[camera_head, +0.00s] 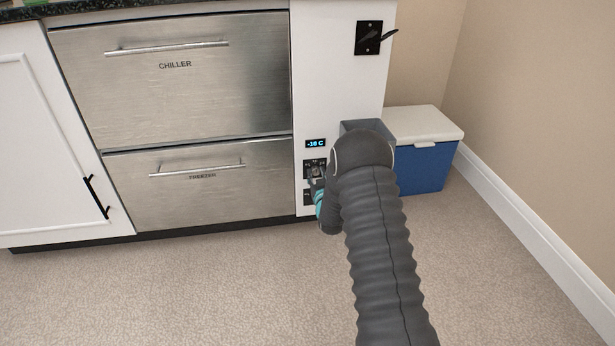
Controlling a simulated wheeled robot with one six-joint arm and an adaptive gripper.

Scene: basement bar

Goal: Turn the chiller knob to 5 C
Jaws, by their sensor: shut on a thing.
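A small display (316,143) on the white side panel reads -18 C. Just below it is a dark control plate with a small grey knob (316,170). My gripper (316,182) is at this plate, shut on the knob. The jaws and my arm's wrist hide part of it, so its pointer setting cannot be read. No label on the plate is legible, so I cannot tell if this is the chiller's knob. The steel drawer marked CHILLER (185,95) is closed, above the closed drawer marked FREEZER (215,195).
Another dark plate (308,197) sits just below, partly hidden. A black lever plate (368,38) is higher on the panel. A grey bin (366,126) and a blue cooler with white lid (425,122) stand at right. Carpet (180,290) in front is clear.

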